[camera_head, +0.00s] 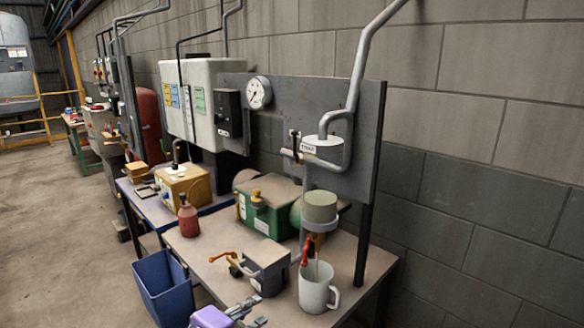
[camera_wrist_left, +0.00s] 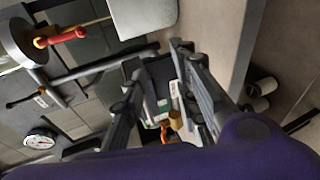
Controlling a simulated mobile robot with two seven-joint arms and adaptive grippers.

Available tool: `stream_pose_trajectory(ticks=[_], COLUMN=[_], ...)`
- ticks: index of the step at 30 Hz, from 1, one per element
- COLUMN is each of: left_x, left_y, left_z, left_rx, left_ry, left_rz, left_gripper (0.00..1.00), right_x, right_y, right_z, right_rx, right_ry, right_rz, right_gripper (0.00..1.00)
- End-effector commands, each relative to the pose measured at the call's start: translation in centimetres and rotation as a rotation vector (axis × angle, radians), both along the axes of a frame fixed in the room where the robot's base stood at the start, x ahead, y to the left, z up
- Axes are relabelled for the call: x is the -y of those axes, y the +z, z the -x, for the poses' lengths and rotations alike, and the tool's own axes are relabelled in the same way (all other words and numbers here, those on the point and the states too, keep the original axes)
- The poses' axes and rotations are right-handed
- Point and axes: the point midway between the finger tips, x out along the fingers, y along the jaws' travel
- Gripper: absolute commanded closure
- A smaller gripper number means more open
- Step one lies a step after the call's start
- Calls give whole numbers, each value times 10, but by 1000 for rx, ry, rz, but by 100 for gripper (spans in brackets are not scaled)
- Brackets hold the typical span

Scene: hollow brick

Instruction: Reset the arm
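My left gripper (camera_head: 250,310) is at the bottom edge of the head view, with its purple body beside it. It is in front of the workbench's near edge, left of and below the white mug. In the left wrist view its two grey fingers stand apart with nothing clearly held between them (camera_wrist_left: 158,58). The white mug (camera_head: 313,291) stands upright on the bench, under a tap with a red handle (camera_head: 306,252). The red handle also shows in the left wrist view (camera_wrist_left: 62,37). My right gripper is in neither view.
A grey panel with a gauge (camera_head: 259,92) rises behind. Open floor lies farther left.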

Motion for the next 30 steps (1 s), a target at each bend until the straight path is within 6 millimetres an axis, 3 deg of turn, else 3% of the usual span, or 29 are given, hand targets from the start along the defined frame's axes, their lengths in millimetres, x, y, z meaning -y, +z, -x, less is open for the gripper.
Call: stream_pose_trajectory(ticks=[3, 5, 9, 13, 18, 21, 24, 30], left_x=[-26, -38, -61, -76, -84, -86, -89, -90], left_y=[-57, -79, -120, -146, -172, -185, -191, -195], left_z=[60, 93, 177, 261, 359, 397, 418, 426], left_rx=[164, 222, 289, 272, 150, 83, 48, 34], left_ry=[-26, -57, -158, -259, -326, -344, -354, -360], left_rz=[-467, -685, -1090, -1327, -1387, -1368, -1359, -1356], left_gripper=[73, 73, 73, 73, 73, 73, 73, 73], right_x=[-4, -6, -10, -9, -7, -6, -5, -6], right_y=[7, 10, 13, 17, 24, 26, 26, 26], right_z=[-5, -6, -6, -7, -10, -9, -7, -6], right_rx=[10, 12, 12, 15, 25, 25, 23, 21], right_ry=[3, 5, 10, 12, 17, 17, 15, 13], right_rz=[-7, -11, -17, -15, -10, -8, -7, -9], right_gripper=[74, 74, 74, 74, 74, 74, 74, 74])
